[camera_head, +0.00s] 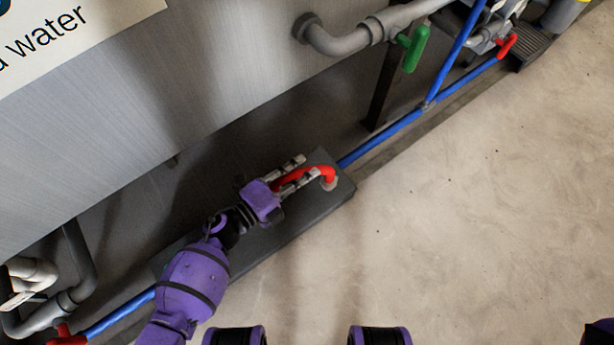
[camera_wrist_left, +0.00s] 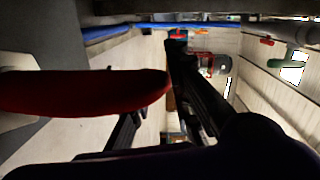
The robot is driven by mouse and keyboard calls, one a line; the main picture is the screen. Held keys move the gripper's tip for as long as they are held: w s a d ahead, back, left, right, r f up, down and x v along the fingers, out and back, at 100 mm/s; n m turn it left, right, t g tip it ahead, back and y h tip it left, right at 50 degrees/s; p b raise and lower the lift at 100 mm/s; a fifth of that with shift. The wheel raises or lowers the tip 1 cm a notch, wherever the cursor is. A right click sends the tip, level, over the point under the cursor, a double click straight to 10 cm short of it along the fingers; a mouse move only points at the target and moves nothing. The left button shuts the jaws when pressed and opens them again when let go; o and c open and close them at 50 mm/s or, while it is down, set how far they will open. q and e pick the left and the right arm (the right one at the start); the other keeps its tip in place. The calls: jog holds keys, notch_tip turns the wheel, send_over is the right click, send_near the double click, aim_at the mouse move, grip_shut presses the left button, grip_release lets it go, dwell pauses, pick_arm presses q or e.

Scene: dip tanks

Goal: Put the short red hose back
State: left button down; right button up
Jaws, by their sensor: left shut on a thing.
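The short red hose (camera_head: 325,172) shows in the head view as a curved piece with a pale end, above the dark grey block on the floor. My left gripper (camera_head: 297,177) is shut on the hose, with its fingers on either side of it. In the left wrist view the red hose (camera_wrist_left: 85,92) is large and close, crossing from the left edge to the dark fingers. I cannot tell whether the hose's far end touches the block. My right gripper is not in view.
The dark block (camera_head: 300,222) lies along the foot of the large grey tank (camera_head: 190,110). Blue pipes (camera_head: 385,140) run from both its ends. A green valve handle (camera_head: 415,48) and grey pipe (camera_head: 350,42) stick out above. Open concrete floor (camera_head: 480,200) lies to the right.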

pick_arm(q)
jog(key=shift+w+d+f+b, duration=0.3)
jog(key=shift+w+d+f, duration=0.05)
jog(key=shift+w+f, duration=0.2)
jog(key=shift+w+d+f, duration=0.15)
jog(key=shift+f, duration=0.1)
notch_tip(320, 180, down, 3)
jog(key=shift+w+d+f+b, duration=0.1)
jog(key=shift+f+b, duration=0.1)
jog(key=shift+b, duration=1)
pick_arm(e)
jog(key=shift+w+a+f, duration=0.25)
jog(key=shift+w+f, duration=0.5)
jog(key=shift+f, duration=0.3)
pick_arm(q)
jog(key=shift+f, duration=0.1)
jog(key=c, duration=1.6)
grip_release()
jog(key=shift+f, duration=0.1)
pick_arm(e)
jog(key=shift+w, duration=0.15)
pick_arm(q)
jog(key=p+v, duration=0.3)
jog(key=v, duration=0.9)
jog(key=shift+p, duration=0.4)
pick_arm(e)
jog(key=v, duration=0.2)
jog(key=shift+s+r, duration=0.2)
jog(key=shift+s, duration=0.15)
